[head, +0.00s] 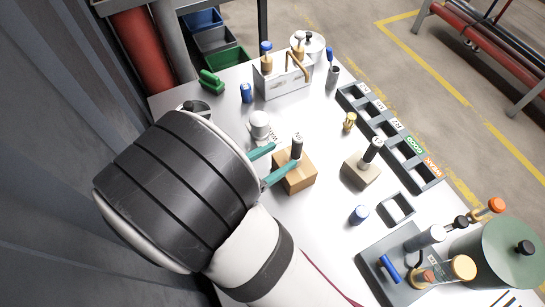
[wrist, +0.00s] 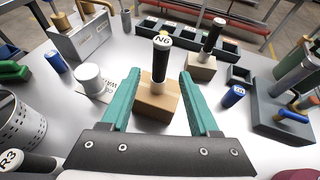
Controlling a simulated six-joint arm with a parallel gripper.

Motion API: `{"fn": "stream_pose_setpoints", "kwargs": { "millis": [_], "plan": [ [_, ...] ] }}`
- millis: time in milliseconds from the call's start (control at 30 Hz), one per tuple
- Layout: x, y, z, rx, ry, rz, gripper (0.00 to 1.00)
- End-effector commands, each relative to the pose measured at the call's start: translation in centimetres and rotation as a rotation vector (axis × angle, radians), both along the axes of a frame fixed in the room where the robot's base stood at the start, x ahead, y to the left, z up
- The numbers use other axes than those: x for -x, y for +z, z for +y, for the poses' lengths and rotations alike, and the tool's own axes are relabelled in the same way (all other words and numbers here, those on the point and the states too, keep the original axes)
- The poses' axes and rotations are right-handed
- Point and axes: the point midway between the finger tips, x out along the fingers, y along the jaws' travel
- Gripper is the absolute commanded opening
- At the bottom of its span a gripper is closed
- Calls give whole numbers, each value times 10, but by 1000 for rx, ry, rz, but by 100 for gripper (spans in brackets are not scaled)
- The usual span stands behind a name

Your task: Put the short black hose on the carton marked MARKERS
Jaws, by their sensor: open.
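A black-sleeved upright piece with a white end tag reading N6 (head: 296,146) stands on a brown carton-like block (head: 299,178). They also show in the wrist view, the tagged piece (wrist: 161,48) above the block (wrist: 157,105). A similar black-topped piece (head: 373,148) stands on a paler block (head: 360,171). No MARKERS lettering is readable, and I cannot tell which piece is the short black hose. My gripper (head: 286,155) is open, its teal fingers either side of the N6 piece in the wrist view (wrist: 158,76). I cannot tell whether they touch it.
A white cylinder (head: 260,121) stands left of the N6 piece. A dark labelled tray (head: 390,137) runs along the far right edge. A grey toolbox (head: 282,82) stands at the back.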

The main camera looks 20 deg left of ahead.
Motion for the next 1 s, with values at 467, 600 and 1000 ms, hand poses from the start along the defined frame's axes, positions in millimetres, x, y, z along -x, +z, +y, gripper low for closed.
{"fn": "stream_pose_setpoints", "kwargs": {
  "millis": [467,600,1000],
  "plan": [
    [16,35,-100,-311,-580,-36,62],
    [90,51,-193,-801,-1491,-207,62],
    [154,74,-163,1475,2606,575,62]
  ]
}}
